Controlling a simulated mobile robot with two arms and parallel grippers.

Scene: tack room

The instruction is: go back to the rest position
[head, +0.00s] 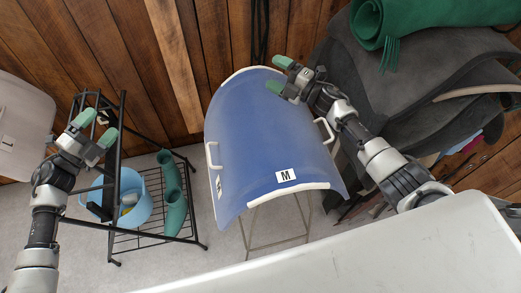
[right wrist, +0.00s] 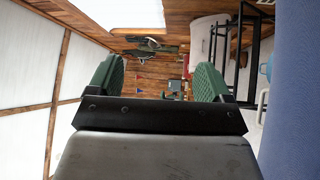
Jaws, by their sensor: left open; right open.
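My left gripper (head: 94,130) is open and empty at the left of the head view, above the black wire rack. My right gripper (head: 281,75) is open and empty, over the upper right part of the curved blue panel with white edging (head: 250,140). In the right wrist view, the green fingertips of my right gripper (right wrist: 160,82) stand apart with nothing between them. The blue panel fills the right edge of that view (right wrist: 296,100), close beside the gripper.
The black rack (head: 122,180) holds a light blue bucket (head: 134,207) and a green curved item (head: 174,205). A dark saddle (head: 425,75) with a green rolled cloth (head: 400,20) is at the upper right. A white surface (head: 370,262) spans the front. A wooden wall (head: 110,45) stands behind.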

